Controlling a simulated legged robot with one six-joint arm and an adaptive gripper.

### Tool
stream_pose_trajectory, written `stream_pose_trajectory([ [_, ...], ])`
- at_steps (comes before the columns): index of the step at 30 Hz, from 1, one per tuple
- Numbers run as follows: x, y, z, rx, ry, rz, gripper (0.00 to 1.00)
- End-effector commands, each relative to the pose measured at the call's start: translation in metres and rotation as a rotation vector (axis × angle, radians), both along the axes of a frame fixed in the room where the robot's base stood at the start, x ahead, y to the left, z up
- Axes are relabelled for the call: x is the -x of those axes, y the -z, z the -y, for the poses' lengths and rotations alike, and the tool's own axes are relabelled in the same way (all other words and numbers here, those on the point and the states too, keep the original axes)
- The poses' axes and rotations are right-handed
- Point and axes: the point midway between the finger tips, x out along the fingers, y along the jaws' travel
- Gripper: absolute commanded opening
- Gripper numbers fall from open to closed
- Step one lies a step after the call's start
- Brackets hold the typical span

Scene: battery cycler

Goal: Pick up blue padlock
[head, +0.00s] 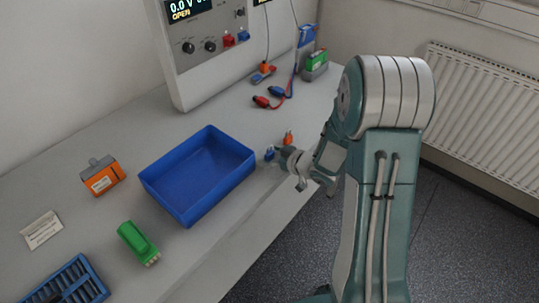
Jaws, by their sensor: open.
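A small blue item, which looks like the blue padlock (269,153), stands on the bench just right of the blue tray. My gripper (281,157) is low over the bench, right beside it, with the fingers pointing left towards it. The gripper is open. The fingers are small in this view, and I cannot tell whether they touch the padlock or stand around it. The padlock's right side is partly hidden by the gripper.
A small orange padlock-like item (288,138) stands close behind my gripper. The empty blue tray (187,216) is to the left. A green block (138,243), an orange block (102,178) and a blue rack (72,284) lie further left. Cable clips (268,101) lie behind.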

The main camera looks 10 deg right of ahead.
Motion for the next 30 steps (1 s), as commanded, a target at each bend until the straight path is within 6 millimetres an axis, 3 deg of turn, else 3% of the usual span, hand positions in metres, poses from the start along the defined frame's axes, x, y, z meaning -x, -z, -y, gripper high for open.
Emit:
stream_pose_trajectory([
  [8,-0.0042,0.0017,-0.0032,0.000,0.001,0.001,0.89],
  [9,-0.0041,0.0017,-0.0031,0.000,0.001,0.001,0.80],
  [14,-0.0041,0.0017,-0.0030,0.000,0.001,0.001,0.08],
  [15,-0.0040,0.0016,-0.0029,0.001,0.001,0.001,0.00],
  [30,-0.0052,-0.0034,-0.0055,0.002,0.001,0.002,0.00],
])
